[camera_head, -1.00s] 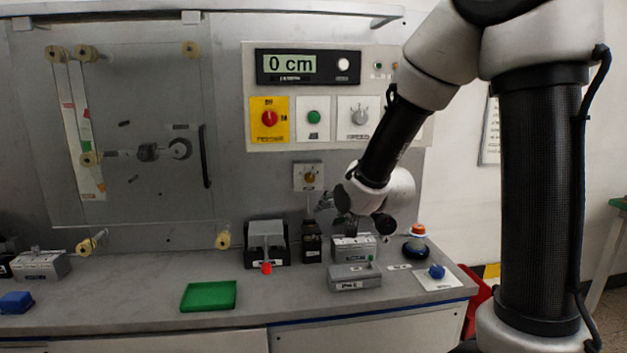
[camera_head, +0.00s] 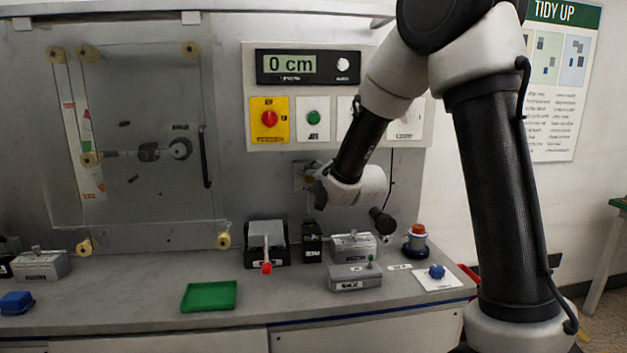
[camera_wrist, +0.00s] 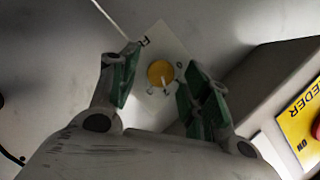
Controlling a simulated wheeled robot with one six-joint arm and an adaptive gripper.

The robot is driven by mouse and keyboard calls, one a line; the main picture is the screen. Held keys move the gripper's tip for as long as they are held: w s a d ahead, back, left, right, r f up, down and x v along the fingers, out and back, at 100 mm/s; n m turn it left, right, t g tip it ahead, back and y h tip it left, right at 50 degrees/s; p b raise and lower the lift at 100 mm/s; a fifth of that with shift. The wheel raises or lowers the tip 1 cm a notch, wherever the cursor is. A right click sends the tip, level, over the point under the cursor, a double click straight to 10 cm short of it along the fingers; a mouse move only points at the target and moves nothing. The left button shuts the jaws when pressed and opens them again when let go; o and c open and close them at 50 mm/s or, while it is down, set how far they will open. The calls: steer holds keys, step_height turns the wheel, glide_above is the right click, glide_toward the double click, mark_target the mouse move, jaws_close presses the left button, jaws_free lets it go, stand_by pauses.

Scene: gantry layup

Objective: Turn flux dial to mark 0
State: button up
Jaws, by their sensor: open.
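The flux dial (camera_wrist: 160,73) is a round yellow knob with a pale pointer, on a white plate (camera_wrist: 165,47) with partly hidden dark marks. In the wrist view it sits between the fingertips of my gripper (camera_wrist: 156,80), which is open with one green-padded finger on each side. I see a gap on both sides of the knob; depth is hard to judge. In the head view my gripper (camera_head: 312,186) is in front of the dial plate (camera_head: 299,172) and hides the knob and most of the plate. The mark the pointer stands at cannot be read.
Above is a panel with a "0 cm" display (camera_head: 290,64), a yellow feeder switch plate (camera_head: 269,120) and a green button (camera_head: 314,118). The panel edge lies close to my right finger in the wrist view. Below, several fixtures and a green tray (camera_head: 209,296) stand on the bench.

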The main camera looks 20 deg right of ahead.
steer(key=c, duration=1)
steer(key=shift+c, duration=0.2)
steer(key=shift+a+r+n+g+h, duration=0.1)
steer(key=shift+a+n+g+h, duration=0.15)
steer(key=shift+n+h, duration=1.45)
steer(key=shift+a+n+g+h, duration=0.25)
steer(key=shift+n+h, duration=0.7)
steer(key=shift+n, duration=1.5)
steer(key=shift+a+r+n+g+h, duration=0.15)
steer(key=shift+n+g+h, duration=0.15)
steer(key=shift+n+h, duration=1.4)
steer(key=shift+f+n+y, duration=0.1)
steer(key=shift+n+y, duration=0.15)
steer(key=shift+n, duration=0.3)
